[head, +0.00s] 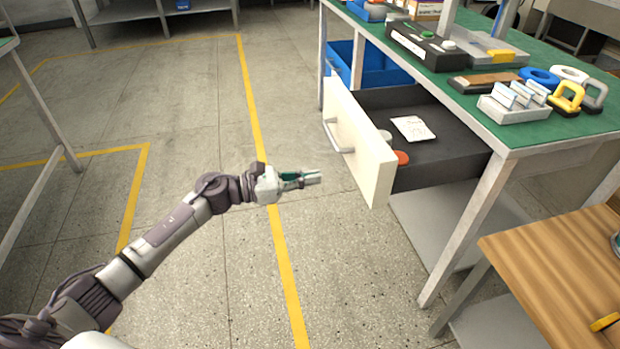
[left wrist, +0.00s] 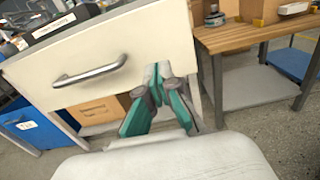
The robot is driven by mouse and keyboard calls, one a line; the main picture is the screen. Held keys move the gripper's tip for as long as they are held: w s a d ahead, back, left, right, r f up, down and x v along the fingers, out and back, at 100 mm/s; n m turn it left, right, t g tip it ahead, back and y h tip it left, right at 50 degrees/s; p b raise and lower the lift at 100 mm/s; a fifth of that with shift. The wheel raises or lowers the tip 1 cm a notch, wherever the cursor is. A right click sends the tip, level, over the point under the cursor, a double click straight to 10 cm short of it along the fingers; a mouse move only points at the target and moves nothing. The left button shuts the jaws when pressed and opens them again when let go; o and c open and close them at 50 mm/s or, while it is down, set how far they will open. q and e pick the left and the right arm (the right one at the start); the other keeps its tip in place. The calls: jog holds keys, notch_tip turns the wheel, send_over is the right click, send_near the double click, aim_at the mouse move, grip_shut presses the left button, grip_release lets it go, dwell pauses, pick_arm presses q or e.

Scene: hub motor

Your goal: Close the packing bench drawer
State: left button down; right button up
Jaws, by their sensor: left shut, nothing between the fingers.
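The packing bench (head: 545,140) has a green top and stands at the right in the head view. Its drawer is pulled out, with a cream front panel (head: 360,150) and a grey bar handle (head: 338,137). A white paper and red and pale round items lie inside. My left gripper (head: 316,177) is shut and empty, left of the drawer front and apart from it in the head view. In the left wrist view, the drawer front (left wrist: 130,55) and handle (left wrist: 90,75) fill the upper left, with the gripper fingertips (left wrist: 158,72) in front of the panel's right part. My right gripper is not in view.
A wooden-topped table (head: 560,260) stands at the lower right, close to the bench leg. A blue bin (head: 375,68) sits under the bench behind the drawer. The floor left of the drawer is clear, with yellow lines (head: 256,120).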

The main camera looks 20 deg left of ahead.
aim_at(365, 168)
pick_arm(q)
jog(key=x, duration=0.9)
jog(key=shift+w+d, duration=0.15)
jog(key=shift+w, duration=0.05)
jog(key=shift+w+d, duration=0.25)
jog(key=shift+d, duration=0.05)
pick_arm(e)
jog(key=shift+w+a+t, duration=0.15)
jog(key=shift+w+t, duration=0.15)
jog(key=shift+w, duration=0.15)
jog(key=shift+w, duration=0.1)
